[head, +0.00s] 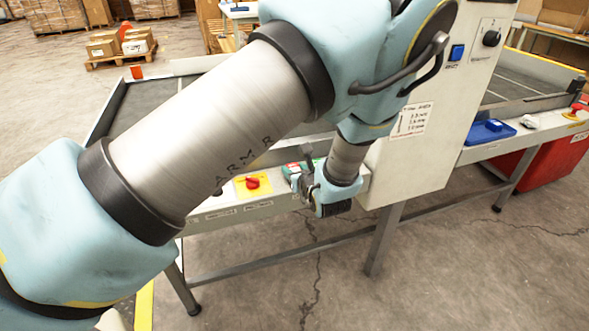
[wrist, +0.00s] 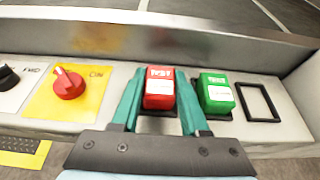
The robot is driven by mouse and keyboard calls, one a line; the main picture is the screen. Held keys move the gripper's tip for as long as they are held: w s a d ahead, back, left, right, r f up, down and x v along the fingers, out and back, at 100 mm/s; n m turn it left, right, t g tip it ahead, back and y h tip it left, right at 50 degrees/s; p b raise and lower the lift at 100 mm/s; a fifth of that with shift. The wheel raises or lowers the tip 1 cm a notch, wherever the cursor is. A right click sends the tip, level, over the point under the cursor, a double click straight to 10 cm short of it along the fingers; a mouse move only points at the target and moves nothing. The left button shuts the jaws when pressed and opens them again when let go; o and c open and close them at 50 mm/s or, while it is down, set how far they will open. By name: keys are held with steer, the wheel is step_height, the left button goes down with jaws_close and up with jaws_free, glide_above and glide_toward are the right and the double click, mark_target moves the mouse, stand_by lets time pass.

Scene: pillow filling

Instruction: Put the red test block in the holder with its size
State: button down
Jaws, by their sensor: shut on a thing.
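The red test block (wrist: 160,88), with a white label, is between the two teal fingers of my gripper (wrist: 160,100) in the wrist view. The fingers are shut on its sides. A green block (wrist: 216,93) with a similar label sits just to the right, with a dark edge around its base. Right of it is an empty black rectangular frame (wrist: 258,102) on the pale ledge. In the head view, my gripper (head: 308,186) is low at the ledge, partly behind my arm.
A red knob (wrist: 68,84) on a yellow plate and a black knob (wrist: 8,76) stand left on the ledge. A raised wall (wrist: 150,38) runs behind.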

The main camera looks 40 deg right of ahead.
steer(key=shift+f, duration=0.1)
steer(key=shift+c, duration=2.1)
jaws_free()
steer(key=shift+s+r, duration=0.1)
steer(key=shift+r, duration=0.1)
steer(key=b+v, duration=0.1)
steer(key=v, duration=1)
steer(key=shift+s+a, duration=0.2)
steer(key=shift+s, duration=0.1)
steer(key=shift+r, duration=0.15)
